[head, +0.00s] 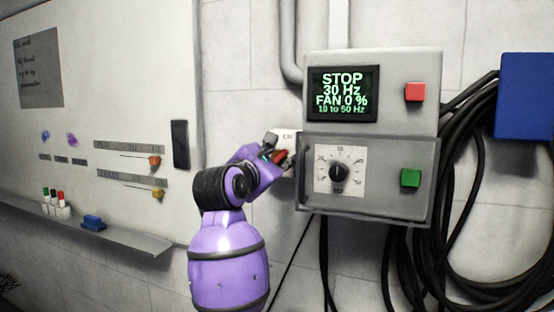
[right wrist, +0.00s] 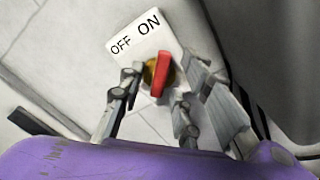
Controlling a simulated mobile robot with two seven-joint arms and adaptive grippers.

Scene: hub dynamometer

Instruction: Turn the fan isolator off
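The fan isolator (head: 287,135) is a small white box on the wall, just left of the grey control unit. In the right wrist view its white plate (right wrist: 143,40) reads OFF and ON, with a red handle (right wrist: 161,75) on a yellow base. The handle's upper end lies nearer the ON word than the OFF word. My right gripper (right wrist: 164,72) is open, its fingers on both sides of the red handle with visible gaps. In the head view the gripper (head: 277,148) partly covers the isolator. My left gripper is in neither view.
The control unit (head: 402,62) has a screen reading STOP, 30 Hz, FAN 0 %, a red button (head: 415,92), a green button (head: 410,178) and a black dial (head: 339,172) behind a frame. Black cables (head: 470,200) hang at right. A whiteboard (head: 90,60) with a ledge is at left.

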